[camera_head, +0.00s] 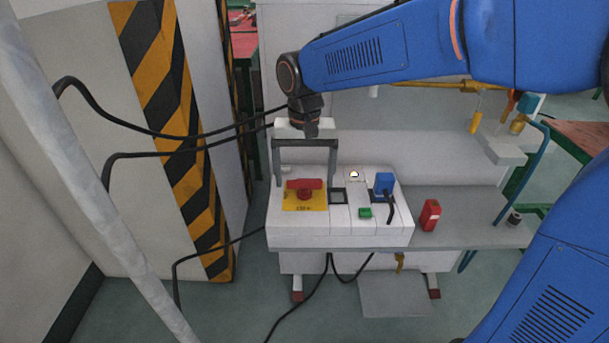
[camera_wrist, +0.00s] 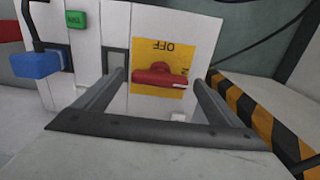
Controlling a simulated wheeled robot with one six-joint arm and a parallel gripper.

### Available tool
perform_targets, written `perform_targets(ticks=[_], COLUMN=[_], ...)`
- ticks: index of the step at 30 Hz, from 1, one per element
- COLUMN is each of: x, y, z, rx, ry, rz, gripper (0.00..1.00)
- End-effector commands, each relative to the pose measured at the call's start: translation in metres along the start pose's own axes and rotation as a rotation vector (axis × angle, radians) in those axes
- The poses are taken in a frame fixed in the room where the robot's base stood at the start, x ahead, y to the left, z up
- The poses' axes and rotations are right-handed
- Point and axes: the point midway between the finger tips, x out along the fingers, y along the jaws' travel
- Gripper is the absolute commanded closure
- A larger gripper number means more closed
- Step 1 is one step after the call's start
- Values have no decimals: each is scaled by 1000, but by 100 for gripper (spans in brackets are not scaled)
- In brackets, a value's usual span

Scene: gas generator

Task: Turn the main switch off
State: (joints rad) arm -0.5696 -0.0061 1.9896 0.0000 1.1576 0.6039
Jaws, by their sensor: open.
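The main switch is a red rotary handle (camera_head: 305,188) on a yellow plate (camera_head: 316,206) at the left of a white control box. Its handle lies crosswise. In the wrist view the red handle (camera_wrist: 160,76) also lies crosswise, below the upside-down word OFF on the yellow plate (camera_wrist: 190,52); another label is partly hidden at its right end. My gripper (camera_head: 305,181) is open and empty, its two fingers on either side of the handle. In the wrist view my gripper (camera_wrist: 157,77) frames the handle, with gaps on both sides. Whether the fingertips touch the panel is unclear.
The white box (camera_head: 340,234) also carries a dark square window (camera_head: 338,196), a green button (camera_head: 365,213) and a blue plug (camera_head: 384,184) with a black cable. A red box (camera_head: 430,215) stands to its right. A striped pillar (camera_head: 185,130) and black cables are at left.

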Motion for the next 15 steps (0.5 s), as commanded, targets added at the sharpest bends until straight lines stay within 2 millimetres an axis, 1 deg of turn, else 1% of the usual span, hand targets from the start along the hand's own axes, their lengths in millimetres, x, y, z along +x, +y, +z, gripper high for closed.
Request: perform_targets(ticks=[7,8,9,11,12,14,15], x=[0,0,0,0,0,0,0], y=[0,0,0,0,0,0,0], z=[0,0,0,0,0,0,0], rx=[0,0,0,0,0,0,0], ry=[0,0,0,0,0,0,0], rz=[0,0,0,0,0,0,0], gripper=[11,18,28,42,52,66,70])
